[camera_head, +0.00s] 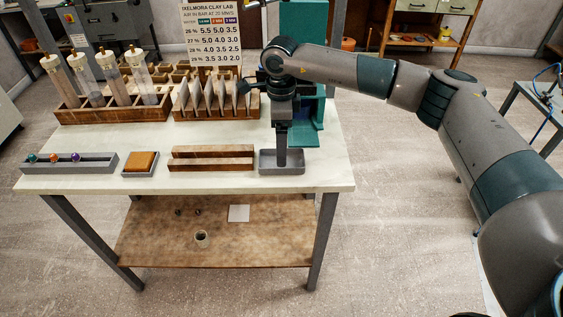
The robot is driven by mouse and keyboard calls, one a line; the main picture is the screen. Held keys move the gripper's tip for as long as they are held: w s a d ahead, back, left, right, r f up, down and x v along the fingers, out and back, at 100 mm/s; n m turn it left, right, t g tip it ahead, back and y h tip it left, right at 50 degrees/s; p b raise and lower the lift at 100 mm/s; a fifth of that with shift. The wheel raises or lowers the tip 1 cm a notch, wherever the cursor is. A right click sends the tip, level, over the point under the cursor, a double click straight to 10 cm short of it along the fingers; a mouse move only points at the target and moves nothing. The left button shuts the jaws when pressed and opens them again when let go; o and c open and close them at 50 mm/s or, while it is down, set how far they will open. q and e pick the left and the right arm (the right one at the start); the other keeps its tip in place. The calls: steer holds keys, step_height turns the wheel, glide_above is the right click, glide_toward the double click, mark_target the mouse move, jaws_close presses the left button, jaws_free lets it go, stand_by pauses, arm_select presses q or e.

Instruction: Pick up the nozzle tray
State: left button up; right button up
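A long grey holder (69,163) with green, orange and purple nozzle-like pieces lies at the front left of the white table. A small, shallow grey tray (299,167) stands near the front right; no label shows which of the two is the nozzle tray. My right gripper (282,160) points straight down at the small tray, its fingertips at or inside the tray. Its fingers are seen edge-on as one narrow dark shape, so their opening and any contact with the tray are hidden. My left gripper is out of view.
Between them are a grey-rimmed orange-brown block (141,162) and a wooden slotted holder (212,164). The table's front edge is close.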

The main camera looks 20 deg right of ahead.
steer(key=shift+s+f+p, duration=0.1)
steer(key=shift+f+p, duration=0.55)
step_height(320, 180, down, 2)
steer(key=shift+f+p, duration=0.1)
steer(key=shift+p, duration=0.45)
steer(key=shift+f, duration=0.65)
steer(key=c, duration=1.1)
